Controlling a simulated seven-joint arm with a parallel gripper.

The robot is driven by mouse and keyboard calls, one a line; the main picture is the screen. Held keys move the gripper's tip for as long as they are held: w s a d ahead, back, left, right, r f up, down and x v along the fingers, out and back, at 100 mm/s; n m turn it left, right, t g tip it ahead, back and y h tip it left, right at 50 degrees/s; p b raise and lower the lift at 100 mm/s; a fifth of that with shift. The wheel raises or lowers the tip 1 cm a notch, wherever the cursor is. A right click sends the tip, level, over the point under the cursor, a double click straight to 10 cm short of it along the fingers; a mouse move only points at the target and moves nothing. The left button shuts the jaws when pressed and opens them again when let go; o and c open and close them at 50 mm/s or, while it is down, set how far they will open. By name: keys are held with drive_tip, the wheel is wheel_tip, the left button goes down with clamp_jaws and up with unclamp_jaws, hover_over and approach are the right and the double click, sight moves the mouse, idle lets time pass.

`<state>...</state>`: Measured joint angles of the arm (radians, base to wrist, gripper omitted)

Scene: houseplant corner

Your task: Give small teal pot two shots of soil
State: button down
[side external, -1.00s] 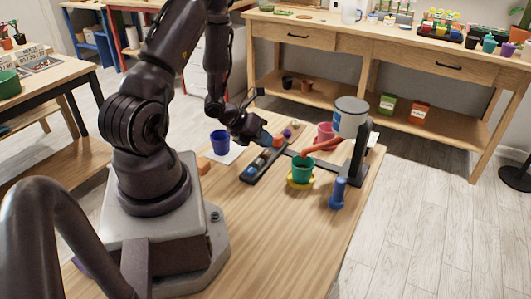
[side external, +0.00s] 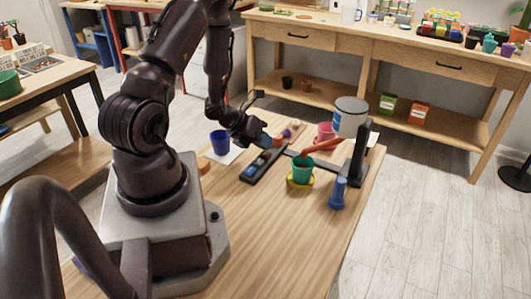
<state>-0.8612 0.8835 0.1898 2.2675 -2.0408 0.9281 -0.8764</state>
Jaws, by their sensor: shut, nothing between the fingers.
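The small teal pot (side external: 301,171) stands upright on a yellow saucer (side external: 297,184) near the middle of the wooden table. A grey canister with a blue label (side external: 350,117) is held on a dark stand behind and right of it. A red chute (side external: 325,146) slopes from the canister down to just above the pot's rim. The pot's inside is too small to tell whether it holds soil. My gripper (side external: 264,139) is shut and empty, left of the pot and above the far end of a dark tray.
The dark tray (side external: 247,179) holds small items, one of them blue. A blue pot (side external: 220,142) stands on white paper at left. A pink pot (side external: 325,131) is behind the chute. A blue bottle-like object (side external: 338,194) stands right of the teal pot. The front tabletop is clear.

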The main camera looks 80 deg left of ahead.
sight(264, 152)
drive_tip(key=shift+f, duration=0.6)
idle(0.7)
drive_tip(key=shift+r, duration=0.15)
idle(0.3)
drive_tip(key=shift+r, duration=0.8)
drive_tip(key=shift+r, duration=0.1)
drive_tip(key=shift+r, duration=2.4)
